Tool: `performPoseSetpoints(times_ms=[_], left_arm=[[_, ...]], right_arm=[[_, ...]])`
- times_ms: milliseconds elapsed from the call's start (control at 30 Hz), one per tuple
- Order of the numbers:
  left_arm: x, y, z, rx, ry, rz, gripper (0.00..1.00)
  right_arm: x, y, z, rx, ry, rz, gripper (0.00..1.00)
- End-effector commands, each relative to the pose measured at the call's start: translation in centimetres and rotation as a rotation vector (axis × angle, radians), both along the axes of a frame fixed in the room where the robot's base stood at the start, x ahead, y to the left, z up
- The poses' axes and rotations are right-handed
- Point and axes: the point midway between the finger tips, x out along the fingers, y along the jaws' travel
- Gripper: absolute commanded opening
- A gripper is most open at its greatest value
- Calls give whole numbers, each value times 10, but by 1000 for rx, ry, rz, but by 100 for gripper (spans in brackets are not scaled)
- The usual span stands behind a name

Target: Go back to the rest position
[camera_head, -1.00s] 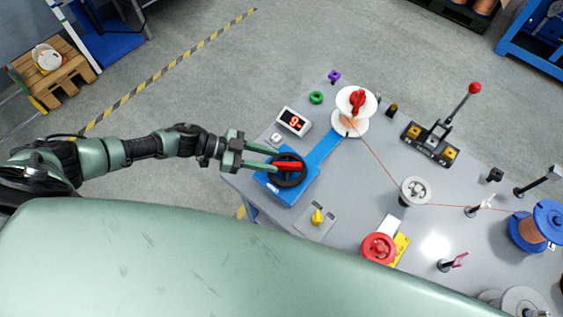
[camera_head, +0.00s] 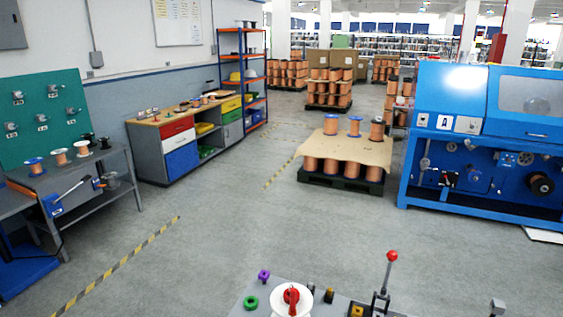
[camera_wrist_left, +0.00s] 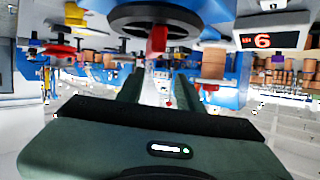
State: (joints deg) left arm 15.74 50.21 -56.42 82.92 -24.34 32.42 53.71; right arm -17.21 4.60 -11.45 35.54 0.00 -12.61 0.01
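In the head view my left gripper and the black handwheel are out of frame; only the far edge of the grey bench (camera_head: 332,305) shows at the bottom. In the left wrist view the black handwheel (camera_wrist_left: 120,22) with its red grip (camera_wrist_left: 158,40) is at the top. My left gripper (camera_wrist_left: 157,80) shows two dark green fingers with a gap between them. It looks open and empty, with the red grip beyond the fingertips. My right gripper is in neither view.
On the bench stand a white spool (camera_head: 278,305) with a red knob, a green ring (camera_head: 250,302), a purple piece (camera_head: 264,276) and a red-balled lever (camera_head: 391,256). A digit display (camera_wrist_left: 270,40) shows in the wrist view. Beyond is open floor, a spool pallet (camera_head: 345,153) and a blue machine (camera_head: 455,95).

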Motion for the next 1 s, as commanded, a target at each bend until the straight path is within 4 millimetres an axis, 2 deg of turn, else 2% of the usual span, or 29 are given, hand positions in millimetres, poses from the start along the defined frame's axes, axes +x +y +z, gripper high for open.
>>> performPoseSetpoints(times_ms=[33, 100, 167, 267, 367, 500, 700, 1000], left_arm=[[4, -24, 7, -25, -27, 55, 36], [15, -48, 19, -37, -67, 170, 36], [24, -61, 31, -35, -83, 283, 36], [31, -66, 45, -4, -64, 474, 36], [26, -55, 51, 57, 8, 648, 36], [-6, -24, 48, 182, 183, 838, 36], [-65, 12, 40, 337, 412, 946, 36], [-143, 39, 37, 482, 663, 971, 36]], right_arm=[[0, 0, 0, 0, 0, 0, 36], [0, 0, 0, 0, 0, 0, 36], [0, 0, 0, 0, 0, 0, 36], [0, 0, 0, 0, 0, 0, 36], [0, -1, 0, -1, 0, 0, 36], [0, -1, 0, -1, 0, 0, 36], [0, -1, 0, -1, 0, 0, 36], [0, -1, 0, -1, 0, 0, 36]])
